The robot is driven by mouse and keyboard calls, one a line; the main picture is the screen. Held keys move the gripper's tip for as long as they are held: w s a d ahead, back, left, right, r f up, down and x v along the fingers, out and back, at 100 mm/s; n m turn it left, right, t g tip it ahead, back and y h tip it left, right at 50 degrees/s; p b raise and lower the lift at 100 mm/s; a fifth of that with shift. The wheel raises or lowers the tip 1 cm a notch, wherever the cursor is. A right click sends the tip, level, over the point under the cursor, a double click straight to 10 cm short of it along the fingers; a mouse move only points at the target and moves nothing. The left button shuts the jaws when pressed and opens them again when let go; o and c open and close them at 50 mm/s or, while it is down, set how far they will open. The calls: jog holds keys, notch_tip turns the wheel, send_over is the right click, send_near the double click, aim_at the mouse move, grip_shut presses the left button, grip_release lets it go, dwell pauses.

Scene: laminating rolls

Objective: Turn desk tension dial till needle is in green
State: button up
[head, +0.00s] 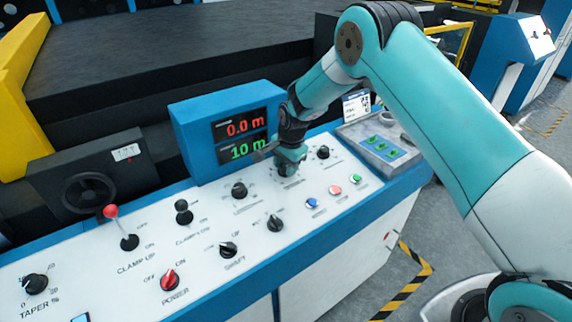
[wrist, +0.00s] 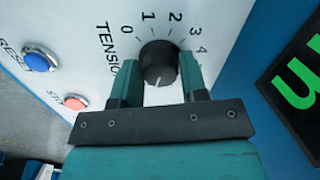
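The black tension dial (wrist: 159,63) is on the white desk panel, with the word TENSION and a printed number scale beside it in the wrist view. A pale pointer line on its face points toward the bottom of the wrist picture. My gripper (wrist: 160,72) has one finger on each side of the dial, with no clear gap at either side, so it looks shut on it. In the head view my gripper (head: 290,165) comes down on the panel and hides most of the dial. No needle or green band can be made out in either view.
The white control panel (head: 205,262) holds other knobs and switches close by, with blue, red and green buttons (head: 355,179) to the right. A blue display box (head: 192,125) stands just behind, reading 0.0 m and 10 m. A grey button box (head: 372,137) is at right.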

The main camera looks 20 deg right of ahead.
jog(key=c, duration=0.5)
jog(key=shift+o, duration=0.2)
jog(key=shift+n+b, duration=0.35)
jog(key=shift+n, duration=0.05)
jog(key=n+b, duration=0.2)
jog(key=n, duration=0.1)
jog(key=shift+f+n, duration=0.1)
jog(key=shift+n, duration=0.2)
jog(key=n+b, duration=0.3)
jog(key=n, duration=0.2)
jog(key=n+b, duration=0.1)
jog(key=n, duration=0.4)
jog(key=shift+n+h+b, duration=0.3)
jog(key=shift+n+b, duration=0.05)
jog(key=shift+n, duration=0.05)
jog(key=n+b, duration=0.1)
jog(key=n, duration=0.4)
jog(key=shift+r+n, duration=0.2)
jog(key=shift+n, duration=0.1)
